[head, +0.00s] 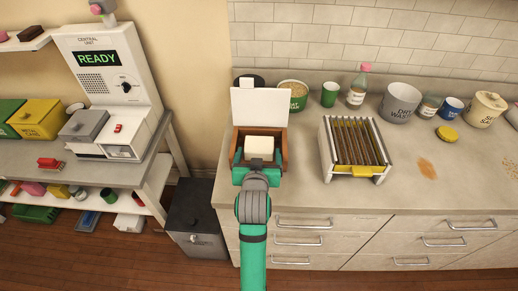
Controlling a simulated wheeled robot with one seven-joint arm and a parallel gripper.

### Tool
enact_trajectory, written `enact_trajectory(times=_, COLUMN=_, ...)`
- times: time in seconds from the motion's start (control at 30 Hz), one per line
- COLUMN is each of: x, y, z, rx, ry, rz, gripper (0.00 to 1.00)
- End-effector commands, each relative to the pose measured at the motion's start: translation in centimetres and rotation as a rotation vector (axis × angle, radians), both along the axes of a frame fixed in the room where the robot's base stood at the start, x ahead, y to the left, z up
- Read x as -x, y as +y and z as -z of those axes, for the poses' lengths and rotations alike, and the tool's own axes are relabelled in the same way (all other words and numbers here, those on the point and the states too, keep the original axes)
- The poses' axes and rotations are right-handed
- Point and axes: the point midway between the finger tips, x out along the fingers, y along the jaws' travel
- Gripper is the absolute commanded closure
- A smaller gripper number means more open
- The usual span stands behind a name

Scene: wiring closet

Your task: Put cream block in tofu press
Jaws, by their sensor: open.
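A brown wooden box (284,142) with a raised white lid (259,107) stands at the left end of the counter; it appears to be the tofu press. The cream block (260,146) shows within the box's outline, between its side walls. I cannot tell whether it rests on the bottom. My gripper (259,160) is at the box's front, its teal fingers open on either side of the block. My wrist hides the front of the box.
A slatted rack (355,147) with a yellow handle stands to the right. Behind are a green cup (330,94), a pink-capped bottle (357,88) and a grey pot (400,103). A brown stain (427,168) marks the counter at right. A dark bin (196,219) stands below left.

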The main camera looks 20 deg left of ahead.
Motion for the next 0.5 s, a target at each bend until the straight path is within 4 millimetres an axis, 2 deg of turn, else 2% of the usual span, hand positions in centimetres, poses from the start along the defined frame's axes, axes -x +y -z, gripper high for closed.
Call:
enact_trajectory(times=0.03, x=1.0, y=-0.3, z=-0.4, rx=-0.001, ry=-0.002, rz=0.000, gripper=0.14)
enact_trajectory(times=0.2, x=3.7, y=-1.0, z=-1.6, rx=0.000, ry=-0.001, rz=0.000, gripper=0.14)
enact_trajectory(times=0.5, x=5.8, y=-1.7, z=-2.5, rx=0.000, ry=0.000, rz=0.000, gripper=0.14)
